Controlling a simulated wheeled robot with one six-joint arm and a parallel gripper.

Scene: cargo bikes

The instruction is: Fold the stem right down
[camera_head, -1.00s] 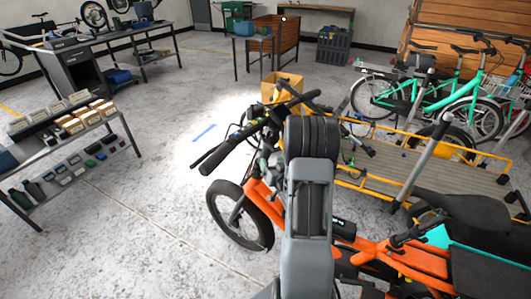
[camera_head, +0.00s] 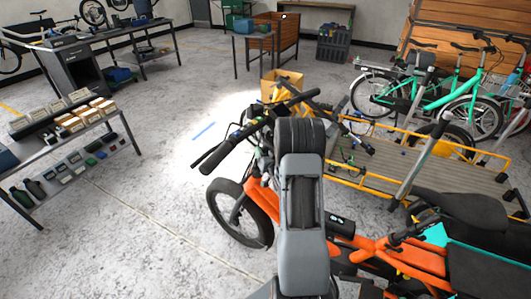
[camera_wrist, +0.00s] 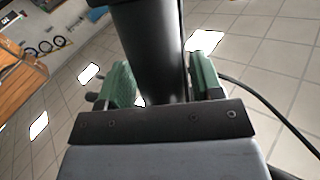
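The orange cargo bike (camera_head: 262,196) stands in front of me, its dark handlebar (camera_head: 228,146) spread out behind my arm in the head view. My arm covers most of its stem there. In the wrist view a thick black post, likely the stem (camera_wrist: 150,45), stands between the two green fingers of my gripper (camera_wrist: 163,84). One finger is on each side, close against it. I cannot tell whether both fingers press on it. The gripper is hidden behind my arm in the head view.
A yellow-framed cargo bike (camera_head: 375,182) with a flat bed stands just behind, on the right. Green bikes (camera_head: 450,90) stand beyond it. A shelf of boxes (camera_head: 75,130) is on the left. The floor (camera_head: 130,190) between is clear. A dark cable curves at right in the wrist view.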

